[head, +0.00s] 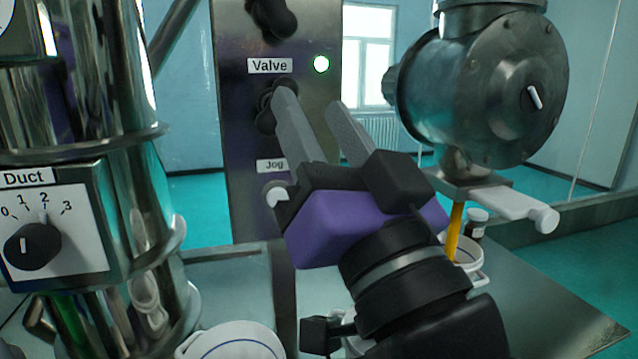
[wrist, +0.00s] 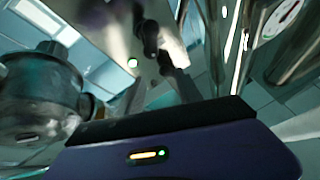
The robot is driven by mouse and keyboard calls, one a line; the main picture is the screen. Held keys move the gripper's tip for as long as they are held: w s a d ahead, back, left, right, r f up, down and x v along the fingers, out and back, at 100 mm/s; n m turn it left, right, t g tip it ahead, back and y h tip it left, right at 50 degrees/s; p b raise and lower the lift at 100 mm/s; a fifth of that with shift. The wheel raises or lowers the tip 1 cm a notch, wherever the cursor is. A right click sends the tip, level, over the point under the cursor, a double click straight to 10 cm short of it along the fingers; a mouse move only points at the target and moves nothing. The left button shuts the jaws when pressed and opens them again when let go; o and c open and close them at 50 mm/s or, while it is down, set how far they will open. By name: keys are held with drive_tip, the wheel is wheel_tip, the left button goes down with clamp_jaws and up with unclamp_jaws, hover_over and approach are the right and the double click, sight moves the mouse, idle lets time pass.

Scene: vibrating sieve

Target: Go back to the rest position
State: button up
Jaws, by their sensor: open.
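My gripper (head: 312,118) is open, its two grey fingers spread apart and pointing up and away in the head view. Its left finger overlaps the dark valve knob (head: 268,112) on the metal control panel (head: 235,185); I cannot tell whether they touch. Nothing shows between the fingers. A green light (head: 321,64) glows beside the Valve label (head: 269,65). The wrist view shows the same panel tilted, with dark knobs (wrist: 150,38) and a green light (wrist: 132,62) beyond the gripper's body.
A metal column with a Duct dial (head: 35,247) set near 2 stands at left. A large metal valve housing (head: 485,85) with a white-handled slide (head: 515,205) is at right. Below it are a yellow stream (head: 454,230) and a white container (head: 468,275).

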drive_tip(key=s+d+f+h, duration=0.2)
drive_tip(key=d+f, duration=0.2)
drive_tip(key=f, duration=0.5)
drive_tip(key=s+d+f+h, duration=0.1)
drive_tip(key=s+d+f, duration=0.2)
drive_tip(key=f, duration=0.5)
drive_tip(key=s+d+f+h, duration=0.2)
drive_tip(key=d+f, duration=0.2)
drive_tip(key=f, duration=0.5)
drive_tip(key=s+d+f+g+h, duration=0.2)
drive_tip(key=s+d+f+g, duration=0.1)
drive_tip(key=s+f, duration=0.7)
drive_tip(key=s+d+f+m+g+h, duration=0.1)
drive_tip(key=s+d+f+g, duration=0.3)
drive_tip(key=s+f, duration=0.6)
drive_tip(key=s+d+h, duration=0.1)
drive_tip(key=s+d, duration=0.1)
drive_tip(key=s, duration=0.2)
drive_tip(key=shift+f, duration=0.25)
